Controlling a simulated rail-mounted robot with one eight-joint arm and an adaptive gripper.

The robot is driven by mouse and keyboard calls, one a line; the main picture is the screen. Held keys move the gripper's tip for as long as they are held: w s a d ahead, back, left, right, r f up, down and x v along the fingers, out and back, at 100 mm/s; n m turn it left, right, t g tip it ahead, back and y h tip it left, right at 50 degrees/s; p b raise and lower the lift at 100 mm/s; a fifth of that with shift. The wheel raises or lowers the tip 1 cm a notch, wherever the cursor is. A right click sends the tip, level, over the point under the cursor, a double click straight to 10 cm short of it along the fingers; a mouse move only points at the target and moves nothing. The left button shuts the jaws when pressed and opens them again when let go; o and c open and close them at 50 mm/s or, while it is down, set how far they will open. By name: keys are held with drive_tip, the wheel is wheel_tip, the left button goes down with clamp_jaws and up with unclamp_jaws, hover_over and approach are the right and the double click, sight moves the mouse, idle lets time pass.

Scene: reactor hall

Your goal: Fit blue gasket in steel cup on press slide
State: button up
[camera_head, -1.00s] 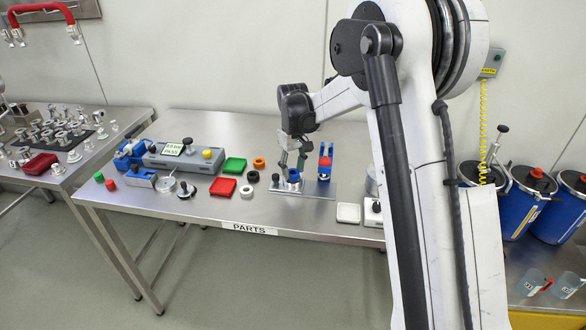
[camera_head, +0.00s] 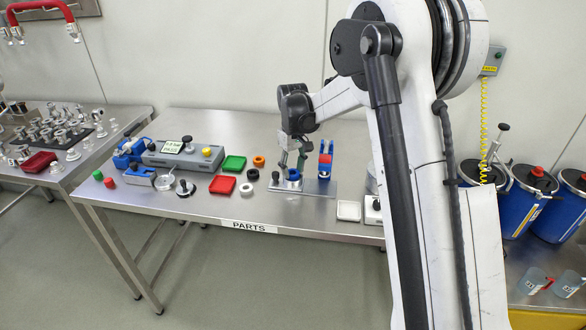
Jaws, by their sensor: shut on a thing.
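My gripper (camera_head: 292,163) points down over the left part of the flat steel press plate (camera_head: 315,190), its fingers shut on the blue gasket (camera_head: 293,175). The gasket is at the height of the steel cup, which is mostly hidden beneath it; I cannot tell whether the gasket is seated in the cup or just above it. The blue press frame (camera_head: 326,160) stands upright on the same plate, just right of my gripper.
Orange (camera_head: 258,161), black (camera_head: 252,175) and white (camera_head: 246,189) rings lie left of the plate, near green (camera_head: 234,163) and red (camera_head: 222,184) trays. A grey tester (camera_head: 184,153) stands further left. A white tray (camera_head: 348,211) lies to the right. The table's front middle is clear.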

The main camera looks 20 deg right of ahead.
drive_tip(key=shift+f, duration=0.1)
idle(0.3)
drive_tip(key=o, duration=1.4)
drive_tip(key=shift+r+p, duration=1.35)
drive_tip(key=shift+r, duration=2.2)
